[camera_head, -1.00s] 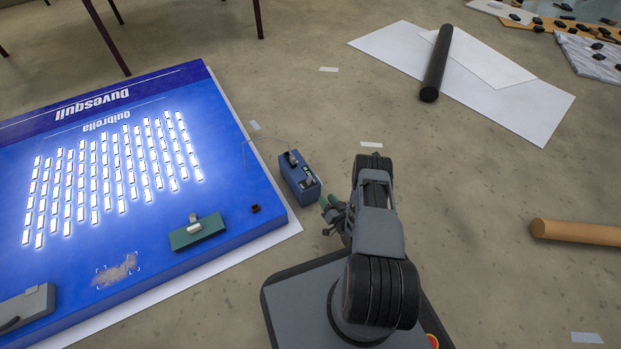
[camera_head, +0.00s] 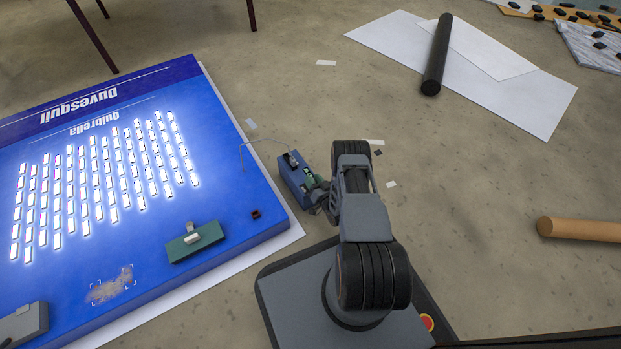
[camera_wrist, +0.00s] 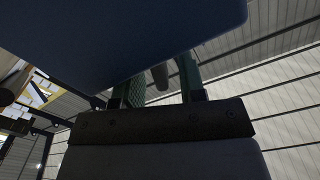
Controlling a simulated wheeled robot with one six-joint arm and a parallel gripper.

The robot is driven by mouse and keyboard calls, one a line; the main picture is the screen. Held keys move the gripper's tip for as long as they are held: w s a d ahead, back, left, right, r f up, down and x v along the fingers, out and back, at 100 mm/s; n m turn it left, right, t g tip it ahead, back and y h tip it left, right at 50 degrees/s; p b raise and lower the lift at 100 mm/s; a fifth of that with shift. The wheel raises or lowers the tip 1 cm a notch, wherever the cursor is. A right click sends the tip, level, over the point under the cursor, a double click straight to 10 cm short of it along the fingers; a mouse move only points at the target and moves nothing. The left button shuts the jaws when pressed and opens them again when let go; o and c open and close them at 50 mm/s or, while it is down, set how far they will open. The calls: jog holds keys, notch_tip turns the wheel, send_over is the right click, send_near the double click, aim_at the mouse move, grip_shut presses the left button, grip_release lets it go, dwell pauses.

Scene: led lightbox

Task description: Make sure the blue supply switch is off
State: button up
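The blue supply box (camera_head: 289,184) stands on the floor beside the lit lightbox panel, with a black part and a thin wire at its far end. My gripper (camera_head: 316,190) is at its near right end and covers the switch there, so the switch position cannot be read in the head view. In the wrist view a large dark blue surface, seemingly the supply box (camera_wrist: 150,35), fills the top. The two green fingers (camera_wrist: 160,88) are apart below it. A small grey lever-like piece (camera_wrist: 160,76) shows between them, with gaps on both sides.
The blue lightbox panel (camera_head: 130,235) with lit rows lies left on a white sheet. It carries a teal switch box (camera_head: 190,246) and a grey box (camera_head: 22,326). A black roll (camera_head: 436,60) and tan tube (camera_head: 580,229) lie right. Floor between is mostly clear.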

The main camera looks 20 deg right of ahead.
jog(key=shift+w+a, duration=0.15)
grip_shut()
dwell(0.5)
jog(key=n, duration=0.2)
jog(key=a+n, duration=0.1)
jog(key=n, duration=0.1)
jog(key=shift+a+r+n, duration=0.15)
jog(key=shift+a+n, duration=0.05)
jog(key=shift+n, duration=0.1)
jog(key=shift+s+a+n+p, duration=0.1)
jog(key=shift+a+n+p, duration=0.15)
jog(key=shift+n, duration=0.8)
jog(key=shift+s+a+n+p, duration=0.1)
jog(key=shift+a+n, duration=0.25)
jog(key=shift+n, duration=0.7)
jog(key=shift+f, duration=0.2)
grip_release()
